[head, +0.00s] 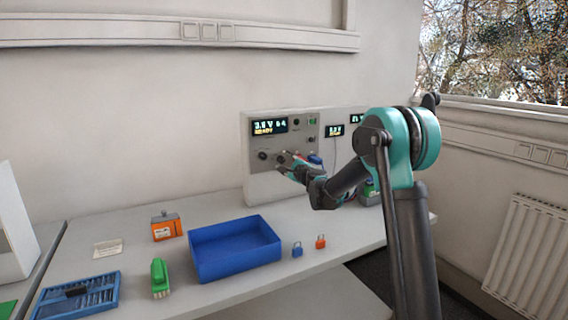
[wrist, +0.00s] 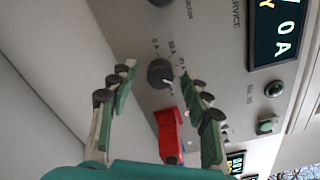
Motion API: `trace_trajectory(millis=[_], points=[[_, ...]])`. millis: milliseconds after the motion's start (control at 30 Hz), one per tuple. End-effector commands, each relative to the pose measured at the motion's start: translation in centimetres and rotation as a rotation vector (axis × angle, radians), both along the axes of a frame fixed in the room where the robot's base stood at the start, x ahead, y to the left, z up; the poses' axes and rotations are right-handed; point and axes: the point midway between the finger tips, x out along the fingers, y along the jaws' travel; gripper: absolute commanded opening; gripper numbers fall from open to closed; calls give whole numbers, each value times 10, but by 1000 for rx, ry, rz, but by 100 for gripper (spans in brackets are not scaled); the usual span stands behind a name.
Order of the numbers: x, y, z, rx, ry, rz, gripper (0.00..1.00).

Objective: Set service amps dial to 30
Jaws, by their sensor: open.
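The service amps dial (wrist: 160,73) is a round black knob on the grey panel of the cycler, with small amp marks around it in the wrist view. A light pointer mark shows at its lower right edge, but I cannot read its setting surely. My gripper (wrist: 156,76) is open, with one fingertip on each side of the dial; I cannot tell whether they touch it. In the head view my gripper (head: 284,163) is at the front of the cycler (head: 258,187) and hides part of its panel.
A red part (wrist: 170,132) sticks out of the panel between my fingers. Another black knob (head: 263,155) sits left of my gripper.

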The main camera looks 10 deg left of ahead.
Motion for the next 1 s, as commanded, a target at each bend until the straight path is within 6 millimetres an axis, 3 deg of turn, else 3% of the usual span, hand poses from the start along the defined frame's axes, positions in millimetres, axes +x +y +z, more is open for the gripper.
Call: trace_trajectory(millis=[167,600,1000], points=[[-16,-11,0,0,0,0,49],[-85,-58,0,0,0,-1,49],[-99,-67,0,0,0,-1,49]])
